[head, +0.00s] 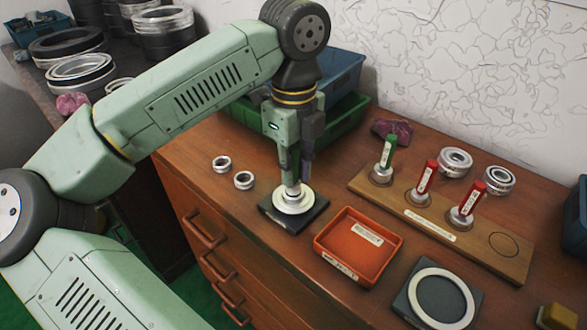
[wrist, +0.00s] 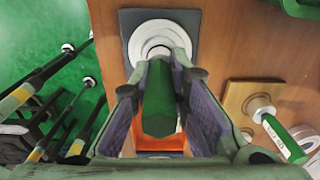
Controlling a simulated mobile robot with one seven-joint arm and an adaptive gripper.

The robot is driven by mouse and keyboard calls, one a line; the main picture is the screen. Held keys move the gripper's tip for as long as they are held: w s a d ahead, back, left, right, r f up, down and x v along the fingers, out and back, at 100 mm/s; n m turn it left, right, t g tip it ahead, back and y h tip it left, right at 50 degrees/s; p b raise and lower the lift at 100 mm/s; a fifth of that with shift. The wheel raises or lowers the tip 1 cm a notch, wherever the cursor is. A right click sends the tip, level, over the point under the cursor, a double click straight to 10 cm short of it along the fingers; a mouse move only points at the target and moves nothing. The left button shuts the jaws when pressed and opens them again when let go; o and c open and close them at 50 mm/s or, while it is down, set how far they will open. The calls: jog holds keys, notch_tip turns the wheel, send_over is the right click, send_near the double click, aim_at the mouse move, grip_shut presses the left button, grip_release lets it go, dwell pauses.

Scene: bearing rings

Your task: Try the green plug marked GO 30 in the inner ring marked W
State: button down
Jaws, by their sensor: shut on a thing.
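My gripper (head: 296,176) points straight down and is shut on a green-handled plug (wrist: 159,105), which also shows between the fingers in the wrist view. The plug's pale metal end is right at the centre of a white stepped ring holder (head: 294,204) on a dark square base (head: 312,217). I cannot tell how far the plug reaches into the ring there. Two small steel rings (head: 221,163) (head: 244,180) lie on the table to the left. No GO 30 or W marking is readable.
A wooden rack (head: 430,222) at right bears another green plug (head: 388,150), two red plugs (head: 426,177) (head: 473,199) and an empty marked circle. An orange tray (head: 325,258) and a grey plate with a large pale ring (head: 467,291) are in front. A green crate (head: 345,112) stands behind.

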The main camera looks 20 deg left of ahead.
aim_at(294, 147)
jog(key=shift+r+p, duration=1.3)
jog(key=shift+r, duration=1.35)
